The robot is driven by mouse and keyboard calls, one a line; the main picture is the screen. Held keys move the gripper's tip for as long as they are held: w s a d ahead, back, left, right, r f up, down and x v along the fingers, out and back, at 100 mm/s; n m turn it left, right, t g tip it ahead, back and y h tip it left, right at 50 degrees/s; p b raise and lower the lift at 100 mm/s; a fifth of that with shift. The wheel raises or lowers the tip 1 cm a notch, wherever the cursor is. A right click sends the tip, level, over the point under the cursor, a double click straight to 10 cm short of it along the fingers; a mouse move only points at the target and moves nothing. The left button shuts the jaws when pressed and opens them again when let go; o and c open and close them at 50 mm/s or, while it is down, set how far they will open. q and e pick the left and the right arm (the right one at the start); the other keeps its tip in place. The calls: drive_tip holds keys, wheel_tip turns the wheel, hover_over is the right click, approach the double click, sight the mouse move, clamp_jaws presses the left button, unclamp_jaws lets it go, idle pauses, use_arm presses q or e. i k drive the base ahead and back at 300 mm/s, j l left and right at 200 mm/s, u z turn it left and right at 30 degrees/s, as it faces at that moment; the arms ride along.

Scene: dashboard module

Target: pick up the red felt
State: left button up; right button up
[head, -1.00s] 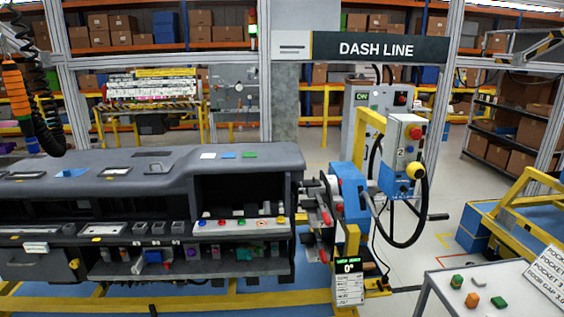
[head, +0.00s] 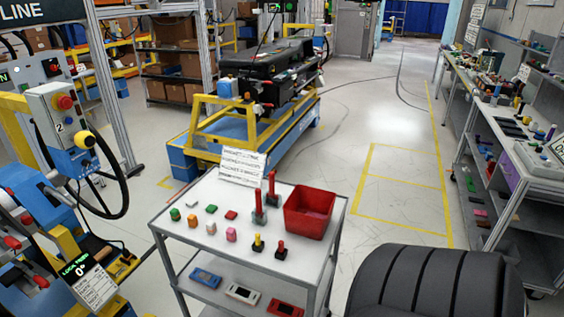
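A small flat red piece (head: 231,215), which looks like the red felt, lies on the light grey top of a cart (head: 200,247). It is at the right end of a row with a flat green piece (head: 211,209) and a pale piece (head: 192,203). Neither of my grippers shows in the head view.
A red bin (head: 309,211) and two red-handled tools stand at the cart's right and back, near a sign (head: 242,165). A wheel rig (head: 60,130) is at the left. A black ribbed object (head: 435,285) fills the bottom right. Open floor lies beyond the cart.

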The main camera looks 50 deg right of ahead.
sight(230, 215)
drive_tip(key=z, duration=1.3)
